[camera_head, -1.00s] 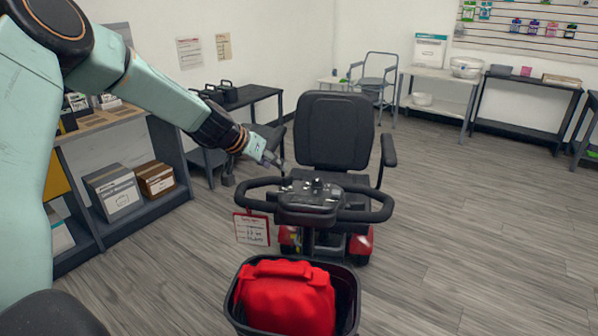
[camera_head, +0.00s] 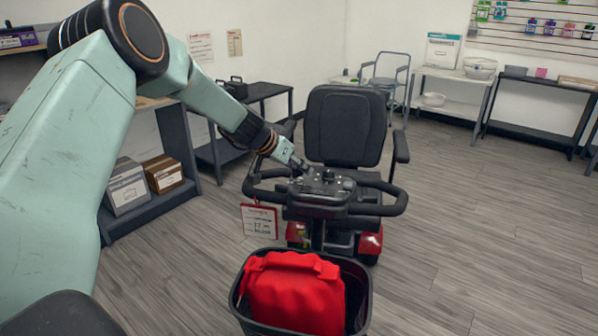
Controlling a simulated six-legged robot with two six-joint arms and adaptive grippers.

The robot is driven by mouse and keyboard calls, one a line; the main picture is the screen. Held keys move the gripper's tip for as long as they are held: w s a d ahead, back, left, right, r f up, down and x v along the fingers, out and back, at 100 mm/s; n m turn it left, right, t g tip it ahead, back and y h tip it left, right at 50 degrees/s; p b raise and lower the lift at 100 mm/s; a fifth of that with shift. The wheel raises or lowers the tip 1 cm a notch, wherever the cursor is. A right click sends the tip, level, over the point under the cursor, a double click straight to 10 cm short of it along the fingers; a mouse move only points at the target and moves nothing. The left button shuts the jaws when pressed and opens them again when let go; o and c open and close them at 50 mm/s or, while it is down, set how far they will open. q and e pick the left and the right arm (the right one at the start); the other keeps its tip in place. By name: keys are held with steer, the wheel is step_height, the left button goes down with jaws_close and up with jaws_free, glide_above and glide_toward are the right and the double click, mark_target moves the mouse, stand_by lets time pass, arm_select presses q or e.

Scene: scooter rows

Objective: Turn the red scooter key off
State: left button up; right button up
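The red scooter (camera_head: 370,243) stands ahead of me, with a black seat (camera_head: 344,125) and red body panels low down. Its black handlebar console (camera_head: 322,190) faces me. My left gripper (camera_head: 302,168) reaches in from the left, with its tips at the upper left part of the console. I cannot tell whether the tips touch it. The key is too small to make out and may be hidden by the gripper. The finger gap is too small to read. My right gripper is not in view.
A black basket (camera_head: 366,290) holding a red bag (camera_head: 295,292) is on the scooter's front. A tag (camera_head: 260,221) hangs from the handlebar's left side. Shelves with boxes (camera_head: 126,187) stand at the left. The floor (camera_head: 470,230) at the right is clear.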

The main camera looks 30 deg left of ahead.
arm_select(q)
steer(key=shift+d, duration=0.2)
steer(key=shift+w+a+f, duration=0.15)
steer(key=shift+a, duration=0.05)
steer(key=shift+c, duration=0.5)
steer(key=shift+d, duration=0.15)
steer(key=c, duration=0.5)
jaws_close()
